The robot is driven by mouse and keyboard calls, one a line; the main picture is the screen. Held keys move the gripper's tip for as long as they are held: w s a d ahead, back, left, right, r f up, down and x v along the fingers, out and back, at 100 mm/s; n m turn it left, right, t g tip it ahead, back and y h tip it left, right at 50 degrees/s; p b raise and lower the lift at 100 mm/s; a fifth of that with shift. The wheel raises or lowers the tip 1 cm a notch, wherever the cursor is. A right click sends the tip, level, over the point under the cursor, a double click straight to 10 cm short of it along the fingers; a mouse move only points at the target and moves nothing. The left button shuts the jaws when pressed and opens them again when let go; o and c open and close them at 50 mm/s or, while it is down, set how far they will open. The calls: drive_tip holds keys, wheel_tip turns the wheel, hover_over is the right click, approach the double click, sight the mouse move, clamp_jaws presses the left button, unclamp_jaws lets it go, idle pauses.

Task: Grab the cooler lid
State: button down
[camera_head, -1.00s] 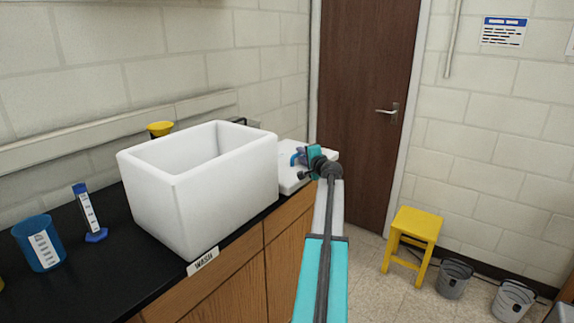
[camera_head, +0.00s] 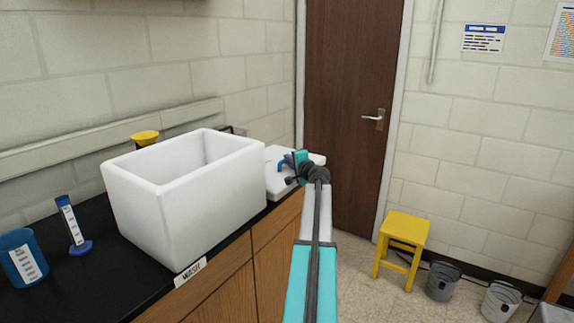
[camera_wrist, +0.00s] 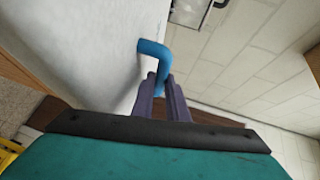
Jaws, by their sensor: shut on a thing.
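The white cooler lid (camera_head: 279,178) lies on the black counter just right of the open white cooler box (camera_head: 190,205). A blue handle stands on the lid and shows clearly in the wrist view (camera_wrist: 154,50). My gripper (camera_head: 288,162) is at this handle, with its purple fingers (camera_wrist: 162,97) shut on it in the wrist view. The lid's white surface (camera_wrist: 85,50) fills the left of the wrist view. My arm hides part of the lid's right side in the head view.
A blue beaker (camera_head: 22,258) and a blue-based measuring cylinder (camera_head: 73,228) stand on the counter at left. A yellow funnel (camera_head: 145,137) shows behind the box. A yellow stool (camera_head: 403,232) and grey buckets (camera_head: 442,281) stand on the floor at right. A brown door (camera_head: 350,110) is behind.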

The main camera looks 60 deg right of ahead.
wheel_tip(320, 180, up, 27)
drive_tip(key=b, duration=0.2)
idle(0.4)
